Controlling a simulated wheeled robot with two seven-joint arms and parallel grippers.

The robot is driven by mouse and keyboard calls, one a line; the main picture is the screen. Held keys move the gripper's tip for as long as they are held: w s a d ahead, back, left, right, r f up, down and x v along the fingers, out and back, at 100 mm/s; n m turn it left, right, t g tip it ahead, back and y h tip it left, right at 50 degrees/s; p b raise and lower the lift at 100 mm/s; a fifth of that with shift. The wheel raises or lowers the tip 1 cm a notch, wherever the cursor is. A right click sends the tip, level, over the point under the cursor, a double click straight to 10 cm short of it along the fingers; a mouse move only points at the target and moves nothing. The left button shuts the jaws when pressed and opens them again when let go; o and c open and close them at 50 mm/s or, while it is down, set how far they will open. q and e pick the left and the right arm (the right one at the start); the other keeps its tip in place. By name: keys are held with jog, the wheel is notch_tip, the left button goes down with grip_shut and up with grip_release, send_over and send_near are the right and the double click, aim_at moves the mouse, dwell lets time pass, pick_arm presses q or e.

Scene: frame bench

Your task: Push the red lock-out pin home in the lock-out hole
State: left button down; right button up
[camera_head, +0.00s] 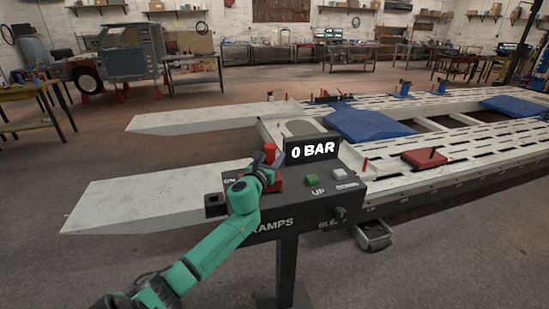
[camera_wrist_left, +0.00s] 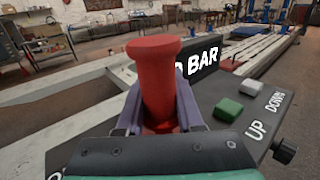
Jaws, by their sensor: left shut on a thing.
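The red lock-out pin (camera_head: 270,152) is upright over the dark control box (camera_head: 300,208). In the left wrist view, the pin (camera_wrist_left: 157,80) has a wide round head and stands between the two jaws. My left gripper (camera_head: 267,170) is shut on the pin, also seen in the left wrist view (camera_wrist_left: 160,112). The lock-out hole is not visible; the pin, the gripper and my arm cover that part of the box top. I cannot tell how deep the pin's lower end sits.
A "0 BAR" display (camera_head: 312,150) rises just behind the gripper. A green button (camera_head: 312,180), a grey button (camera_head: 340,174) and a side knob (camera_head: 340,213) are to the right. Pale ramps (camera_head: 140,198) lie behind and left; the frame bench (camera_head: 450,150) extends right.

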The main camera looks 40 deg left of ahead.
pick_arm(q)
jog(key=shift+r+p, duration=0.65)
jog(key=shift+r, duration=0.3)
jog(key=shift+f, duration=0.15)
dwell(0.8)
jog(key=shift+f+b, duration=0.35)
jog(key=shift+b, duration=0.1)
jog(key=shift+f+b, duration=1.8)
jog(key=shift+f, duration=0.05)
jog(key=shift+c, duration=2.4)
grip_release()
jog(key=shift+f, duration=0.1)
